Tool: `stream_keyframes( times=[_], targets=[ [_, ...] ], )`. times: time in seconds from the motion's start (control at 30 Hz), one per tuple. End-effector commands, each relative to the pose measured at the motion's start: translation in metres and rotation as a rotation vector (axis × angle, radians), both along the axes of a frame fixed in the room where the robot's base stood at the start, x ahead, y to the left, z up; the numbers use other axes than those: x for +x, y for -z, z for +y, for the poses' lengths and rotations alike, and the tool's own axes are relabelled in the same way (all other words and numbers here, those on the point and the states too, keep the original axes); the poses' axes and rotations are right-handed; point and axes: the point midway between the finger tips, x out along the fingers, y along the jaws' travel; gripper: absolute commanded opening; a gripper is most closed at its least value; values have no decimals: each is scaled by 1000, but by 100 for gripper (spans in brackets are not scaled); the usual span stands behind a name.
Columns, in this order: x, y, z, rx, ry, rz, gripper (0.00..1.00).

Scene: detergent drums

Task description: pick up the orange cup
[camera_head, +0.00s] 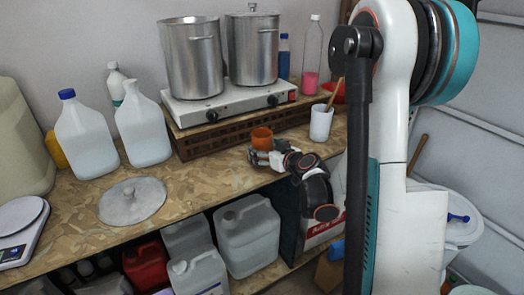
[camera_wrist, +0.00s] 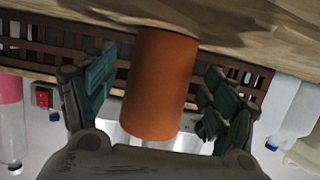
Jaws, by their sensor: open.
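The orange cup (camera_head: 262,138) stands on the wooden worktop in front of the brown slatted crate. In the wrist view the cup (camera_wrist: 160,85) fills the middle, between the two teal-padded fingers of my gripper (camera_wrist: 158,95). The fingers are apart, with a visible gap on each side of the cup. In the head view my gripper (camera_head: 264,156) is at the cup, and its fingers partly hide the cup's lower part.
A double hot plate (camera_head: 230,106) with two steel pots (camera_head: 192,60) stands on the crate (camera_head: 200,140) behind the cup. A white mug (camera_head: 320,124) stands to the right. White jugs (camera_head: 85,140) and a metal lid (camera_head: 132,202) are at left, with bare worktop (camera_head: 205,183) between.

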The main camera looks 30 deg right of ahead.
Motion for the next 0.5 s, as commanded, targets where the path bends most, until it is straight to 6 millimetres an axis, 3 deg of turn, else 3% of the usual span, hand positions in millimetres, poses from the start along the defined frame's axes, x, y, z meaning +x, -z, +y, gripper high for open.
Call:
stream_keyframes(
  times=[0.13,0.37,0.4,0.5],
  targets=[
    [20,8,2,2,-2,0,79],
    [23,8,1,1,0,0,79],
    [23,7,1,1,0,0,76],
    [23,8,1,1,0,0,54]
  ],
)
